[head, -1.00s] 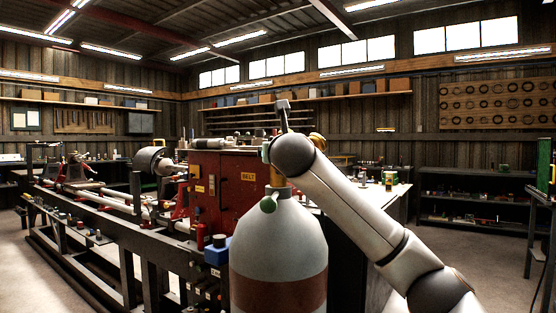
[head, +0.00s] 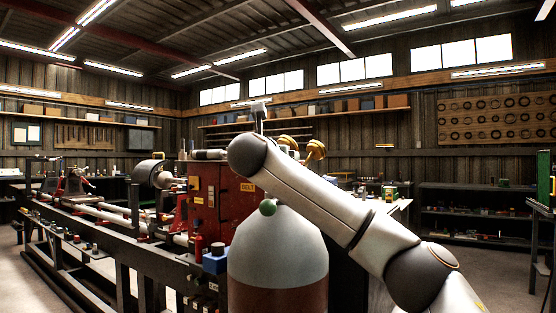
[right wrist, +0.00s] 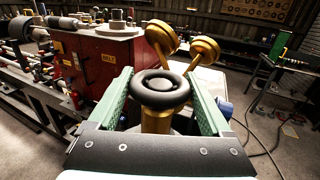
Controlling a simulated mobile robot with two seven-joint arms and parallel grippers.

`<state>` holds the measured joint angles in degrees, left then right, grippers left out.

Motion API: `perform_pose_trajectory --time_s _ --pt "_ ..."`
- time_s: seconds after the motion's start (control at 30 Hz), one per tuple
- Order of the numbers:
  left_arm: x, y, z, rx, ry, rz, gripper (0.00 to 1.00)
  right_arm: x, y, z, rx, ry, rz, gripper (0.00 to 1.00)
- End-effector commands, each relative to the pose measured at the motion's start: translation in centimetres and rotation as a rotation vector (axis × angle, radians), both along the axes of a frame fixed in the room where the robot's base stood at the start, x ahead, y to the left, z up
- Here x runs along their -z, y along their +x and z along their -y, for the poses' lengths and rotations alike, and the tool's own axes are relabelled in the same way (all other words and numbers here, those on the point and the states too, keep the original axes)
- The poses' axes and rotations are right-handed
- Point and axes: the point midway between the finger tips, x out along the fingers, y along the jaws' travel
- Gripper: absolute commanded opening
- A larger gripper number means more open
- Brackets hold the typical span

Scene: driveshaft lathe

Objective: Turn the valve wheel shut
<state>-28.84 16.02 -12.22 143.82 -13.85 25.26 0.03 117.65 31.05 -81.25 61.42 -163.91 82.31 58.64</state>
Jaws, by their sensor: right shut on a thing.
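My left gripper is not in view.
Two brass gauges (right wrist: 160,32) (right wrist: 206,50) stand close beyond the wheel. A red machine cabinet (head: 222,195) and a long lathe (head: 95,205) are left of the cylinder. A blue box (head: 215,262) sits beside the cylinder.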

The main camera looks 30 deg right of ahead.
Motion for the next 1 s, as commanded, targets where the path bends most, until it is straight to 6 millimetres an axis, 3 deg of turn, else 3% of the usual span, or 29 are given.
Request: perform_pose_trajectory --time_s 0.4,0.9,0.93,1.0 --pt "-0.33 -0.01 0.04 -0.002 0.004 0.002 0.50 0.30 0.02 0.02 0.158 0.003 -0.007 0.27" --pt "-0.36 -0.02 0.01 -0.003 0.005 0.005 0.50 0.42 0.00 0.09 0.177 0.005 -0.009 0.27" --pt "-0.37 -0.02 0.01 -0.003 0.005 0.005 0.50 0.42 0.00 0.09 0.177 0.005 -0.009 0.84" --pt "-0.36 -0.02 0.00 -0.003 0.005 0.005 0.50 0.40 0.00 0.09 0.176 0.005 -0.008 0.92"
